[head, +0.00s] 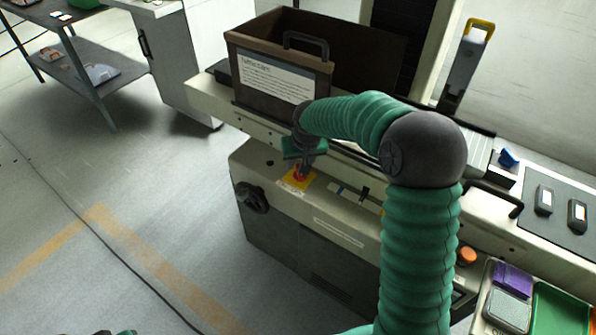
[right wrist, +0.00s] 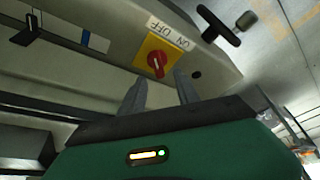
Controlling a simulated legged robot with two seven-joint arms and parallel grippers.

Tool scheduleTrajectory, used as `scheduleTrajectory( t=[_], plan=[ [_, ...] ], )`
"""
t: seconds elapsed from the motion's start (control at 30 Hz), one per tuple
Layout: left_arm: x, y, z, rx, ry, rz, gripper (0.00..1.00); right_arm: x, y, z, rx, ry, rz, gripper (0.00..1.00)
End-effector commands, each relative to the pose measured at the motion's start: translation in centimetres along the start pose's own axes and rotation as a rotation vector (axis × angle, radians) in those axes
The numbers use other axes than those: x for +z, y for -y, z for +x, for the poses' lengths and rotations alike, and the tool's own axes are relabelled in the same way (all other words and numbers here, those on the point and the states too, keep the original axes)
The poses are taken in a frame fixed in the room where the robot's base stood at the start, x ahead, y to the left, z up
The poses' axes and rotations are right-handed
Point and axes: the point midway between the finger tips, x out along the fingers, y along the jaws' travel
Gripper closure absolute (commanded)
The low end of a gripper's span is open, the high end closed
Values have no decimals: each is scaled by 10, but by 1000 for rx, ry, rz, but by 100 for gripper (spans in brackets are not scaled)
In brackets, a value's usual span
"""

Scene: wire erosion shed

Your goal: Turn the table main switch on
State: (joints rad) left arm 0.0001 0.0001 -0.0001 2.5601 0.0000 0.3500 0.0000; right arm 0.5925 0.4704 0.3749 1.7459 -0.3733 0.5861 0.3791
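The switch is a red round knob (right wrist: 157,61) on a yellow plate (right wrist: 143,45), set in the pale front panel of a machine. A label reading ON and OFF (right wrist: 167,32) sits beside the plate. In the head view the knob (head: 299,175) is partly hidden by my right gripper (head: 304,165). In the right wrist view my right gripper (right wrist: 160,80) is open and empty, its two fingers apart, with the knob just beyond and between the tips. I cannot tell whether they touch it. A pale mark shows on the knob.
A black handle (head: 251,198) sticks out at the panel's left end. A brown open box (head: 257,75) stands above. A blue-marked slider strip (head: 338,189) and an orange knob (head: 466,255) lie to the right. Floor at left is clear, with a dark cable.

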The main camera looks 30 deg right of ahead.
Motion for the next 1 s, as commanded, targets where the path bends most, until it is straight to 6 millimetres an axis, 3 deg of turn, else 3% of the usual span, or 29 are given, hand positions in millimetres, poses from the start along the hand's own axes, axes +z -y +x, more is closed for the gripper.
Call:
scheduleTrajectory(
  t=[0.1, 0.23, 0.6, 0.9, 1.0],
  plan=[
    [2, 0, 7, 0, 0, 0, 64, 1, 1, 32, 0, 4, -1, 62],
    [3, 0, 10, 0, 0, 0, 64, 0, 2, 52, 3, 4, 0, 62],
    [2, 0, 11, 0, 0, 0, 64, -1, 2, 61, 3, 1, -2, 62],
    [2, 0, 11, 0, 0, 0, 64, -1, 2, 61, 3, 1, -2, 100],
    [2, 0, 11, 0, 0, 0, 64, -1, 2, 61, 3, 1, -2, 100]
  ],
)
